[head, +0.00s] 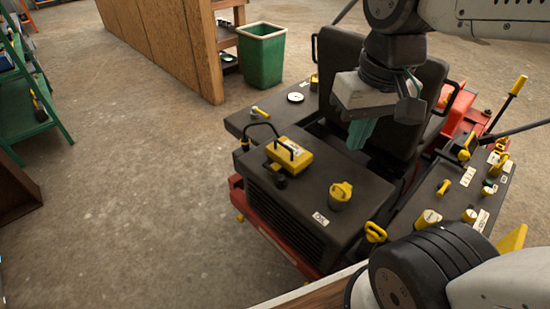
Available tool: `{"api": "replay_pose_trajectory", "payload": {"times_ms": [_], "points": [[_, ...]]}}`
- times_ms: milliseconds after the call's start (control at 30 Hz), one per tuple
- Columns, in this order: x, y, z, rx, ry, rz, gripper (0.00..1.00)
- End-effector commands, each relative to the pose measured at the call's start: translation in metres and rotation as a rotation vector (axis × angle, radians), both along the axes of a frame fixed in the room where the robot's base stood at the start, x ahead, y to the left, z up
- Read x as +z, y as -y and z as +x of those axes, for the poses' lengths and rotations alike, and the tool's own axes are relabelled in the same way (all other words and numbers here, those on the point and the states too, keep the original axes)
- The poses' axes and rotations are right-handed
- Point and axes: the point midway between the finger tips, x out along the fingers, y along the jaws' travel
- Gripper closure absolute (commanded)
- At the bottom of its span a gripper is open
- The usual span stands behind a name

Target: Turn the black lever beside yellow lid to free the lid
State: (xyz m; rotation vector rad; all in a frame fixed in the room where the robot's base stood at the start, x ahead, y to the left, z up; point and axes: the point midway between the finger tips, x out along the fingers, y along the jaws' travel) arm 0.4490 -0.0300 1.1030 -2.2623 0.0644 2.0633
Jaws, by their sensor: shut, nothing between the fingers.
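The yellow lid (289,156) is a blocky cover with a black handle, on the dark hood of a riding machine. A curved black lever (262,129) rises at its back left, its foot near the hood's left edge. A short black knob (280,181) stands at the lid's front; I cannot tell which of the two holds the lid. The lid looks seated flat. My gripper (388,108) hangs above the machine's seat, right of and apart from the lid. It is shut and empty; its fingertips are hard to make out.
A yellow cap (341,193) stands on the hood right of the lid. The right console (455,195) carries several yellow knobs and levers. A green bin (263,55) stands behind.

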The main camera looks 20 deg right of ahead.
Motion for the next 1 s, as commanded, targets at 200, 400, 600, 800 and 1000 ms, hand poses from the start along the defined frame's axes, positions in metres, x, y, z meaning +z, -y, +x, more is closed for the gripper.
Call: {"api": "replay_pose_trajectory", "payload": {"times_ms": [200,400,600,800,1000], "points": [[-0.008,-0.005,0.076,-0.198,-0.07,0.071,1.0],[-0.036,-0.008,0.15,-0.4,-0.136,0.128,1.0],[-0.085,-0.006,0.221,-0.612,-0.204,0.171,1.0],[-0.154,-0.002,0.281,-0.828,-0.275,0.2,1.0],[-0.215,0.003,0.317,-0.996,-0.327,0.212,1.0]]}}
